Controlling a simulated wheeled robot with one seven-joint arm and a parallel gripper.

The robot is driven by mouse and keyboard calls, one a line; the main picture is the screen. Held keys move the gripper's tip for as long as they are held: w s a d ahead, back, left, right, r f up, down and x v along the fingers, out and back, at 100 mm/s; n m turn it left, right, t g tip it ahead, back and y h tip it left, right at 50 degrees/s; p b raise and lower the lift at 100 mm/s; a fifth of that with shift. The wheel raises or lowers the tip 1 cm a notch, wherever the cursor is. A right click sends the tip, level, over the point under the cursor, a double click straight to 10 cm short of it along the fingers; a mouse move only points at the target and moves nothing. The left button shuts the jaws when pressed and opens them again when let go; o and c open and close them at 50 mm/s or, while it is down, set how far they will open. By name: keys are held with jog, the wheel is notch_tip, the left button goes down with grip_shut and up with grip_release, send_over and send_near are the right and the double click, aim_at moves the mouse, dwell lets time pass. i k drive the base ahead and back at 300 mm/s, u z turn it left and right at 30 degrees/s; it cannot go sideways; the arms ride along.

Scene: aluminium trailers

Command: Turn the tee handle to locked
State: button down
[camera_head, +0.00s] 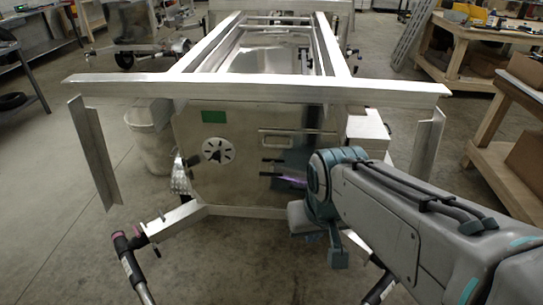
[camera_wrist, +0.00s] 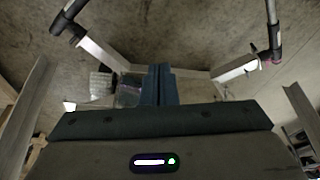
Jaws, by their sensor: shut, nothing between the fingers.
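In the head view, a metal box front (camera_head: 240,190) stands under the trailer frame. A round white dial plate (camera_head: 218,150) with dark marks is on its left side; it may carry the tee handle, but I cannot make out the handle's shape or angle. My gripper shows in the wrist view (camera_wrist: 158,72), with its two blue fingers together and nothing between them. In the head view my arm reaches in front of the box's right side, to the right of the dial and apart from it. I cannot clearly make out the fingertips there.
A long bar handle (camera_head: 290,132) and a green label (camera_head: 214,116) are on the box front. A wide aluminium crossbar (camera_head: 260,89) runs above it. Angled frame legs (camera_head: 95,150) hang at the sides. Workbenches (camera_head: 500,150) stand at right.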

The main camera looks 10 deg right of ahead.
aim_at(270, 174)
jog(key=k, duration=1.3)
jog(key=u, duration=0.65)
jog(key=i, duration=1.8)
jog(key=z, duration=0.6)
